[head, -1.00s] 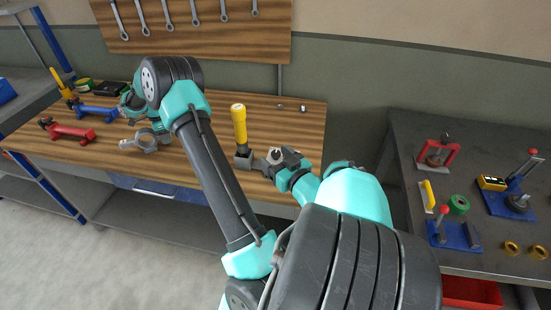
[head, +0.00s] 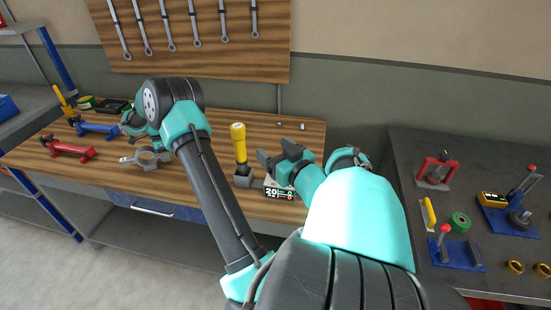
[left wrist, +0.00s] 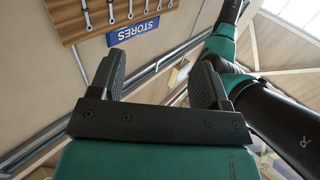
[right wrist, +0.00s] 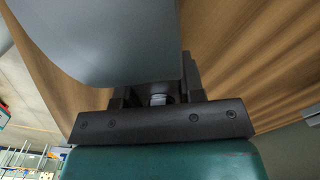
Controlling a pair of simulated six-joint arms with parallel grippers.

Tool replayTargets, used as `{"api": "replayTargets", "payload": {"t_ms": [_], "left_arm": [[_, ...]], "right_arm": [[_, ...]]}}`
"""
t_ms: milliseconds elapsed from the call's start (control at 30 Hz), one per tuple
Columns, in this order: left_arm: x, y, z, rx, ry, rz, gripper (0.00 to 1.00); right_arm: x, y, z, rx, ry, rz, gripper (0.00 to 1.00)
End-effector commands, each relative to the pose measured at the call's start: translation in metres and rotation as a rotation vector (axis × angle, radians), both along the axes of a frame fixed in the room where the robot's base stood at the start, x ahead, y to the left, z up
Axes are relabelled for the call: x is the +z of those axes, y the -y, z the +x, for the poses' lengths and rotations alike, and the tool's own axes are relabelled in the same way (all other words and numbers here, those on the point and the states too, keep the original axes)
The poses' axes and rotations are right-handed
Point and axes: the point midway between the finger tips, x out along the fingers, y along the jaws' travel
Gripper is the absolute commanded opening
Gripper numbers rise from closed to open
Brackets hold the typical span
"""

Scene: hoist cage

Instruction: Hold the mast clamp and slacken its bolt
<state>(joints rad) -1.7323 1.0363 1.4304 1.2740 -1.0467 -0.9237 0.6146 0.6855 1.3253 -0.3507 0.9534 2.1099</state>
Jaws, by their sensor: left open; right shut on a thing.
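The mast clamp, a grey ring with a lug, lies at bench height in the head view (head: 147,157). The bolt cannot be made out clearly.
Red (head: 68,147) and blue (head: 97,128) tools lie at the bench's left. Wrenches hang on the wall board (head: 200,60). A dark side bench (head: 400,150) with fixtures stands right.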

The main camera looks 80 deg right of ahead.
Motion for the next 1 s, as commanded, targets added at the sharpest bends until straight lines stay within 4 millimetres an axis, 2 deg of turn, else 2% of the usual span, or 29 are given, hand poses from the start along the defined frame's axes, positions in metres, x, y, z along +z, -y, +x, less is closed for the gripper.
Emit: {"api": "replayTargets", "payload": {"t_ms": [400, 500, 767, 1000], "left_arm": [[0.005, 0.000, 0.000, 0.000, 0.000, 0.000, 0.70], [0.005, 0.000, 0.000, 0.000, 0.000, 0.000, 0.78], [0.004, 0.000, 0.001, -0.002, 0.001, -0.001, 0.78], [-0.001, 0.012, 0.021, -0.056, 0.014, -0.019, 0.78]], "right_arm": [[0.000, 0.000, 0.000, 0.000, 0.001, -0.001, 0.00], [0.000, 0.000, 0.000, 0.000, 0.001, -0.001, 0.00], [0.000, 0.000, 0.000, 0.000, 0.001, -0.001, 0.00], [0.000, 0.000, 0.000, 0.000, 0.001, -0.001, 0.00]]}}
